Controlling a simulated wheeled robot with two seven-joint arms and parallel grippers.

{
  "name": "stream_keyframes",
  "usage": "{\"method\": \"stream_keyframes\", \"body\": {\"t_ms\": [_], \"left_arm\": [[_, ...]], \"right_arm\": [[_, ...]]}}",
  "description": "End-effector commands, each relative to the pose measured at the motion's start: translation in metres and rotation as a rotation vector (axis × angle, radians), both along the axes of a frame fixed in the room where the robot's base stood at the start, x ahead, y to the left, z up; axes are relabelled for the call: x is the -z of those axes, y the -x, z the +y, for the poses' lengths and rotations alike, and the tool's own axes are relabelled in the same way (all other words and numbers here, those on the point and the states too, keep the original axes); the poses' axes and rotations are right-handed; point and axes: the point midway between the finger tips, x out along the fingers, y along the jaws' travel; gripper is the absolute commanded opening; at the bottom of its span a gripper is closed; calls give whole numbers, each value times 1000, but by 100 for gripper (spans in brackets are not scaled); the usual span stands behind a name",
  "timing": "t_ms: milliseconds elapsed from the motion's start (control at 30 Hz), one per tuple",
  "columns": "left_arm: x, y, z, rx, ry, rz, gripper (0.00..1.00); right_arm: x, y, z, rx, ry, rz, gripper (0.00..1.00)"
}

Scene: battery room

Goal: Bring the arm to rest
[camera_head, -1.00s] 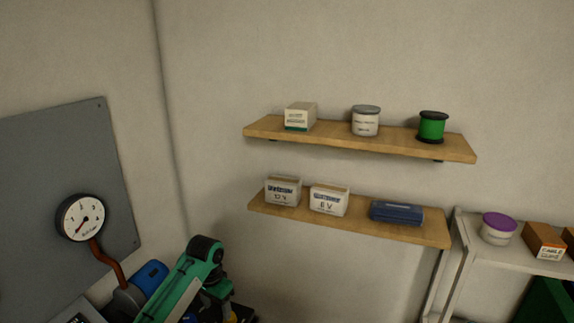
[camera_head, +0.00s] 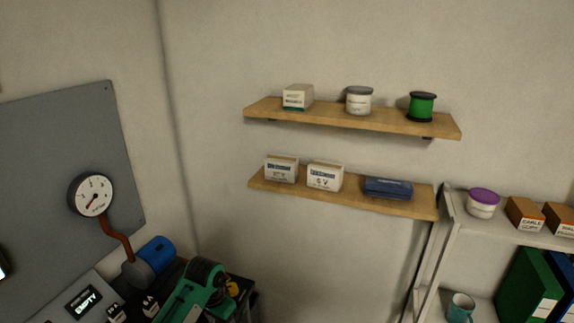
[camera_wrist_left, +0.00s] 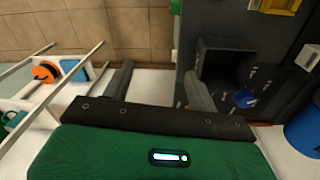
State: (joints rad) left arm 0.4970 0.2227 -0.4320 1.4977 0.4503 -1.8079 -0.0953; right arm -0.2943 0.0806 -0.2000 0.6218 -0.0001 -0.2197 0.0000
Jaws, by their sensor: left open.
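My left arm (camera_head: 193,290), green with black joints, shows at the bottom of the head view, in front of the dark equipment in the corner. Its gripper is not visible there. In the left wrist view my left gripper (camera_wrist_left: 158,86) has its two dark fingers spread apart, with nothing between them. My right gripper is in neither view.
In the head view, two wooden shelves (camera_head: 350,117) hold boxes, a jar and a green spool. A white rack (camera_head: 452,215) stands right. A gauge (camera_head: 90,195) is left, near a blue cylinder (camera_head: 155,254). The wrist view shows a dark cabinet (camera_wrist_left: 232,30) beside the fingers.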

Motion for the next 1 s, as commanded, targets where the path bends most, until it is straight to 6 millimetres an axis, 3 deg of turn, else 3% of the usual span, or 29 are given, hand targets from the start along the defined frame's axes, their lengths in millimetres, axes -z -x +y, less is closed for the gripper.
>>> {"method": "stream_keyframes", "body": {"t_ms": [300,500,800,1000], "left_arm": [[39,91,-12,-46,53,-58,59],[47,157,-8,-113,76,-109,59],[32,250,15,-236,71,-185,59],[17,287,30,-293,53,-219,59]], "right_arm": [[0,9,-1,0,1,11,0],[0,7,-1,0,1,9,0],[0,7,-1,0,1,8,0],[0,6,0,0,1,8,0]]}}
